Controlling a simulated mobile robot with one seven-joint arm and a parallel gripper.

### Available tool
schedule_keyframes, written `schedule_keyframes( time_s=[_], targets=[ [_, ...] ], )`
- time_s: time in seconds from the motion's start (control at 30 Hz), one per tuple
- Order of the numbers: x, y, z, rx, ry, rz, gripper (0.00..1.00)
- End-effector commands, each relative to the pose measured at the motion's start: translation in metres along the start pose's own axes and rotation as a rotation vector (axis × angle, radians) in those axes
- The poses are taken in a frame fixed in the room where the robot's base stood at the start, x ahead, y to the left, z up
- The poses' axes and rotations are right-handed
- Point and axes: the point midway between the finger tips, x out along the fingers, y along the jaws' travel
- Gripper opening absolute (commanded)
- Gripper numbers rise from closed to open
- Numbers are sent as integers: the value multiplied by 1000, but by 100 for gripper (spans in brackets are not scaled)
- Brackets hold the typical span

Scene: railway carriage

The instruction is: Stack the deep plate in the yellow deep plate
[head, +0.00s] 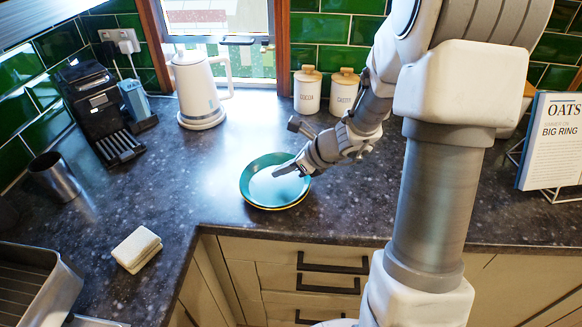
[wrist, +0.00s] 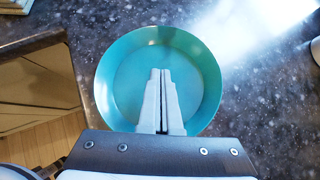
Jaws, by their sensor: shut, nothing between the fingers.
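A teal deep plate (head: 265,184) sits on the dark counter near its front edge. A thin yellow rim of the yellow deep plate (head: 272,208) shows beneath its front side; the rest of the yellow plate is hidden. The teal plate also fills the middle of the wrist view (wrist: 118,95), where no yellow shows. My gripper (head: 280,172) is shut and empty, its fingers over the inside of the teal plate. In the wrist view the closed fingertips (wrist: 160,72) lie over the plate's middle. I cannot tell whether they touch it.
A white kettle (head: 198,90), a black coffee machine (head: 98,110) and a metal cup (head: 56,178) stand to the left. Two canisters (head: 308,90) (head: 343,91) stand behind. A cookbook (head: 553,140) is at right. Counter left of the plates is clear.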

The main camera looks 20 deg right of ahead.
Motion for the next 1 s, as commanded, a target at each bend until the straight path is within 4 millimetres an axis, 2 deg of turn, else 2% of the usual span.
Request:
schedule_keyframes(
  time_s=[0.03, 0.13, 0.33, 0.5, 0.87, 1.0],
  targets=[
    [15, 2, -2, 0, 0, 6, 0],
    [34, 1, -2, -2, 0, 5, 0],
    [52, 1, 21, -3, 0, 3, 0],
    [59, 1, 28, -3, 0, 1, 0],
    [61, 0, 29, -3, 0, 1, 0],
    [71, 1, 38, -6, -1, 3, 0]
  ],
)
